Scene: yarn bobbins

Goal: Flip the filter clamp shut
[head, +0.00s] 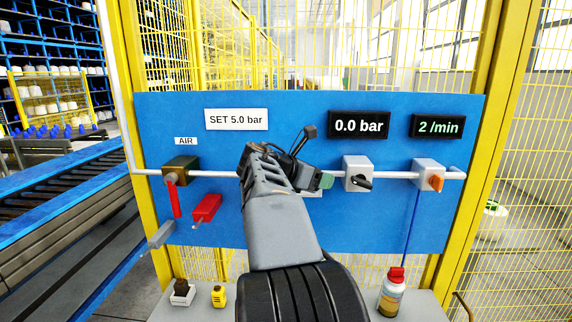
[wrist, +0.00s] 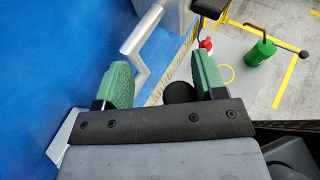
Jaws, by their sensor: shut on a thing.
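My gripper (head: 318,181) is in front of the blue panel, at the pipe line. In the wrist view its two green fingers (wrist: 163,82) stand apart, with a round black knob (wrist: 180,93) between them, close to the right finger. My gripper is shut on this knob, though the contact itself is largely hidden. The filter and its clamp are mostly hidden behind my gripper and arm in the head view. I cannot tell the clamp's position. A grey angled bar (wrist: 140,46) stands out beside the left finger in the wrist view.
The blue panel (head: 400,222) carries an air valve with a red handle (head: 175,198), a red tag (head: 207,208), a black-knobbed regulator (head: 356,170) and an orange-knobbed unit (head: 430,175). The display (head: 359,124) reads 0.0 bar. A red-capped bottle (head: 391,295) stands below right.

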